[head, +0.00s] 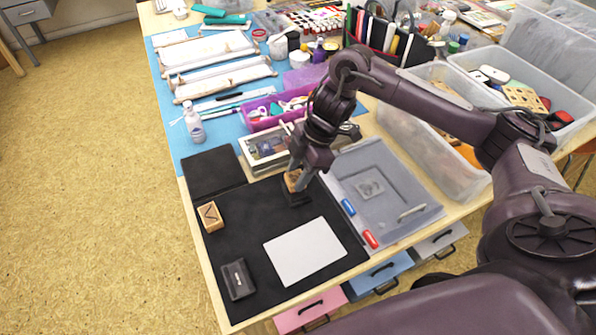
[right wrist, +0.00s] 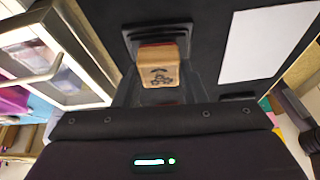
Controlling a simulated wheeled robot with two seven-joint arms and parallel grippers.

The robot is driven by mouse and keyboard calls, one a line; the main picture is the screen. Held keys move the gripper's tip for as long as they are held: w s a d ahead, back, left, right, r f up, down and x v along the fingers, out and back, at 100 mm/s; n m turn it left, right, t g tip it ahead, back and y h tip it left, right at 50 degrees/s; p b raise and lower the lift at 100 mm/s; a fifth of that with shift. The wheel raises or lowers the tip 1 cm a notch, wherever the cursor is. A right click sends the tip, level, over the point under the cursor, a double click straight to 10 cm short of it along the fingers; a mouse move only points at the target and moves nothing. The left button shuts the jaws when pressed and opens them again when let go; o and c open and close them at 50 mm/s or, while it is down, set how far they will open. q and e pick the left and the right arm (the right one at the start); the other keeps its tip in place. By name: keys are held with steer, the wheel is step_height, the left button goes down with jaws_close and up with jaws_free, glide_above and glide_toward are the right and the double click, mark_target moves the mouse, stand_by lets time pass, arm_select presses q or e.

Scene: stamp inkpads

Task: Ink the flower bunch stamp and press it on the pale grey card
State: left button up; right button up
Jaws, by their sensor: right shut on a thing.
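My right gripper (head: 296,178) is shut on a small wooden stamp block (head: 292,181). The right wrist view shows the block (right wrist: 158,68) with a dark flower-like picture on its face and a reddish layer at its far edge. It is at a dark inkpad (right wrist: 129,36), which also shows in the head view (head: 299,199) below the gripper. I cannot tell whether stamp and pad touch. The pale grey card (head: 305,250) lies flat on the black mat, and it also shows in the right wrist view (right wrist: 265,42). My left gripper is out of view.
Another wooden stamp (head: 210,217) and a dark closed-looking case (head: 238,279) stand on the black mat (head: 245,236). A grey tray (head: 415,190) lies right of the mat. A framed box (head: 250,148) stands behind. The mat around the card is clear.

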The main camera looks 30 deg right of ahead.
mark_target(298, 176)
steer(key=shift+f, duration=0.5)
stand_by(0.3)
steer(key=shift+s+f, duration=0.1)
stand_by(1.9)
steer(key=shift+r+p, duration=0.65)
steer(key=shift+p, duration=0.3)
step_height(298, 176, up, 6)
steer(key=p, duration=0.5)
steer(key=shift+f+p, duration=0.15)
steer(key=shift+p, duration=0.2)
steer(key=shift+f, duration=0.1)
